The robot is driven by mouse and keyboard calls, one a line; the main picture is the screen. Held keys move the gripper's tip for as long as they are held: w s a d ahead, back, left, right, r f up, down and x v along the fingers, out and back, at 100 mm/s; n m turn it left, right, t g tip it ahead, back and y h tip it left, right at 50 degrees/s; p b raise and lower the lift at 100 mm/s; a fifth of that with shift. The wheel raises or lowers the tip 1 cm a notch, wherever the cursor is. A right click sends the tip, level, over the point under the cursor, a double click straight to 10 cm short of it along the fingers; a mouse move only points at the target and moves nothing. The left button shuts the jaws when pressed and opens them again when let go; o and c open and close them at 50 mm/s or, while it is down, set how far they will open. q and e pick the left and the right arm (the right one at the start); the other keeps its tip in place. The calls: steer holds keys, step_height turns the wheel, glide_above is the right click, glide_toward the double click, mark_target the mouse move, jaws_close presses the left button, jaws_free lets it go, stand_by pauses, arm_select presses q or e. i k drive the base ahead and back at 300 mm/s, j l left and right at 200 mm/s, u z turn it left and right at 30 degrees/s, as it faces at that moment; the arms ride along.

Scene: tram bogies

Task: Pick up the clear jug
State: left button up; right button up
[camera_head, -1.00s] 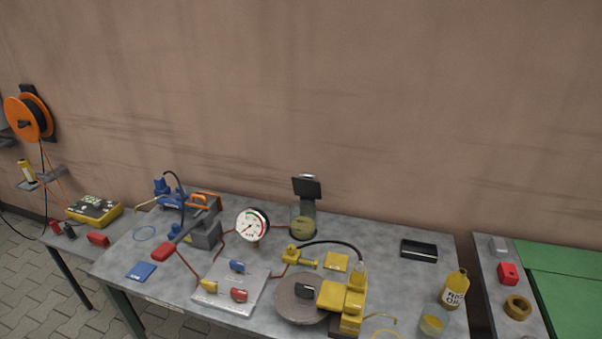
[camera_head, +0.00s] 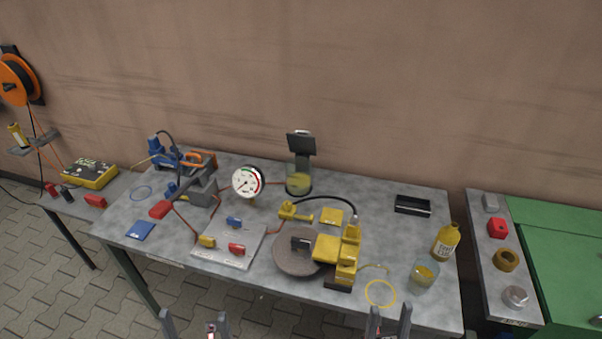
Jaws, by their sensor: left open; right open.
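A clear jug (camera_head: 424,276) with yellow liquid in it stands upright at the front right of the grey table, just in front of the yellow oil bottle (camera_head: 446,241). My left gripper (camera_head: 196,326) shows at the bottom edge of the view, open and empty, far left of the jug. My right gripper (camera_head: 390,322) is also at the bottom edge, open and empty, left of the jug and nearer to me. Only the fingertips of both show.
A black tray (camera_head: 412,205) lies behind. A second clear vessel (camera_head: 299,183) stands at the back beneath a dark stand.

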mark_target(424, 271)
steer(key=z, duration=1.05)
steer(key=l, duration=0.45)
steer(key=i+l+z, duration=0.1)
steer(key=l, duration=0.3)
